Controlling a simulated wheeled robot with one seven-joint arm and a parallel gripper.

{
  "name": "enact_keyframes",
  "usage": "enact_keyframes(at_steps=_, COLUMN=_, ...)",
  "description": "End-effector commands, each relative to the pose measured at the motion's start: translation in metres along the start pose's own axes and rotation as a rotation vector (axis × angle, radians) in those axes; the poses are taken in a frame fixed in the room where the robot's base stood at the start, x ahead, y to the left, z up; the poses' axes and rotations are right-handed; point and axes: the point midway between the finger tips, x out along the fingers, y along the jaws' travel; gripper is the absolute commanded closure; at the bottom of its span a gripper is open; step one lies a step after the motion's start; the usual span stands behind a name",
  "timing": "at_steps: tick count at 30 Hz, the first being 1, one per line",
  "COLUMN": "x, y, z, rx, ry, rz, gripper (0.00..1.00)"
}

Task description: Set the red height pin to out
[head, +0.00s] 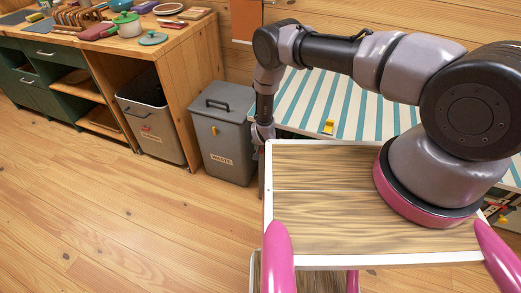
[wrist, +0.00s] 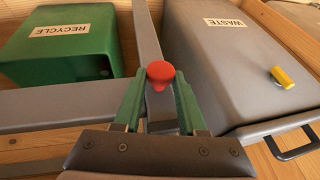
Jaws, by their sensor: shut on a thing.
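The red height pin (wrist: 160,72) shows in the wrist view as a round red knob at a grey metal post (wrist: 149,35). My gripper (wrist: 160,88) has its two green fingers on either side of the knob's lower part, shut on it. How far the pin sticks out of the post cannot be told. In the head view, my arm reaches down beside the striped top (head: 345,105), and the pin is hidden there.
A grey waste bin (head: 222,140) with a yellow tab stands left of my gripper. In the wrist view, a green recycle bin (wrist: 62,45) lies across the post from the waste bin (wrist: 225,60). A wooden counter (head: 170,45) is at the left. Open floor lies front left.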

Motion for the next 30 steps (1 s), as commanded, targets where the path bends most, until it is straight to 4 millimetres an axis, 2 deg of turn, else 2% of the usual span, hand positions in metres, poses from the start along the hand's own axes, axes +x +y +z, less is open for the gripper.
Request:
enact_keyframes(at_steps=7, x=0.0, y=-0.001, z=0.0, rx=0.0, ry=0.001, rz=-0.001, gripper=1.0)
enact_keyframes(at_steps=15, x=-0.012, y=-0.001, z=0.027, rx=-0.001, ry=0.0, rz=-0.001, gripper=1.0)
enact_keyframes(at_steps=22, x=-0.012, y=-0.001, z=0.029, rx=0.001, ry=-0.002, rz=0.0, gripper=1.0)
enact_keyframes(at_steps=23, x=-0.012, y=-0.001, z=0.029, rx=0.001, ry=-0.002, rz=0.0, gripper=0.56)
enact_keyframes(at_steps=25, x=-0.012, y=-0.001, z=0.029, rx=0.0, ry=-0.002, rz=0.0, gripper=0.29)
enact_keyframes(at_steps=30, x=-0.012, y=0.0, z=0.028, rx=0.0, ry=-0.001, rz=0.0, gripper=0.29)
